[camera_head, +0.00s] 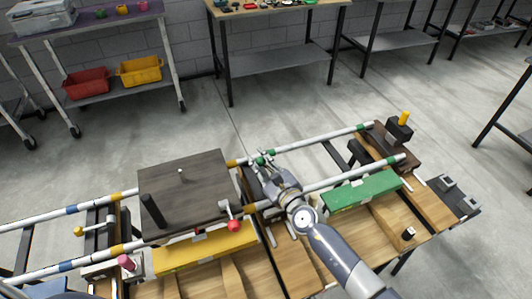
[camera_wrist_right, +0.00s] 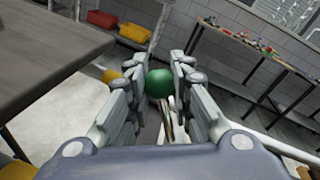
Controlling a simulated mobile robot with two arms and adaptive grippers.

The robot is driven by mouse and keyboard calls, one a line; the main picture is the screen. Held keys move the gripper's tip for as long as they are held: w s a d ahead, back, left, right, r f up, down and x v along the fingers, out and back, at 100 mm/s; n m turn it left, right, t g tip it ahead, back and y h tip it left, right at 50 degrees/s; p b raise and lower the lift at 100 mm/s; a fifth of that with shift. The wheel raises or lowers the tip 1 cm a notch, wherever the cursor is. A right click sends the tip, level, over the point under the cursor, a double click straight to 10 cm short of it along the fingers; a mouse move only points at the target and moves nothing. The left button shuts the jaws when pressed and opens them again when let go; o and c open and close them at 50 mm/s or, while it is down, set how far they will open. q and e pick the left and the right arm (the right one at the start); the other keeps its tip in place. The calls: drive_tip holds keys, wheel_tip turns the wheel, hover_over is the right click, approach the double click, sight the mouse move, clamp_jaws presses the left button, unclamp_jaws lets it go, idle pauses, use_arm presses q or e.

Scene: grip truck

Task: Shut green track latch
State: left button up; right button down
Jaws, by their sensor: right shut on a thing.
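My right gripper (camera_head: 263,161) reaches up from the bottom of the head view to the rear rail with green bands (camera_head: 318,139). The green latch knob (camera_wrist_right: 160,83) shows between its fingers in the right wrist view, on a thin metal lever. The right gripper (camera_wrist_right: 161,88) is shut on this knob. In the head view the fingers largely hide the knob and lever. A green block (camera_head: 362,191) lies along the front rail, right of my right arm. My left gripper is not in view.
A dark plate (camera_head: 185,192) stands left of my right gripper, with a red-knobbed latch (camera_head: 234,225) and a yellow block (camera_head: 207,247) in front. A black block with a yellow peg (camera_head: 399,132) is at right. Open floor (camera_head: 240,120) lies behind.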

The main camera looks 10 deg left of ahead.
drive_tip(key=shift+s+a+f+n+p, duration=0.35)
drive_tip(key=shift+a+n+p, duration=0.15)
drive_tip(key=shift+n, duration=0.3)
drive_tip(key=c, duration=1.4)
unclamp_jaws()
drive_tip(key=shift+o, duration=0.2)
drive_tip(key=shift+s+d+f, duration=0.1)
drive_tip(key=shift+s+d, duration=0.3)
drive_tip(key=shift+s, duration=0.15)
drive_tip(key=v, duration=1)
drive_tip(key=shift+s+d+r, duration=0.2)
drive_tip(key=shift+d+r, duration=0.1)
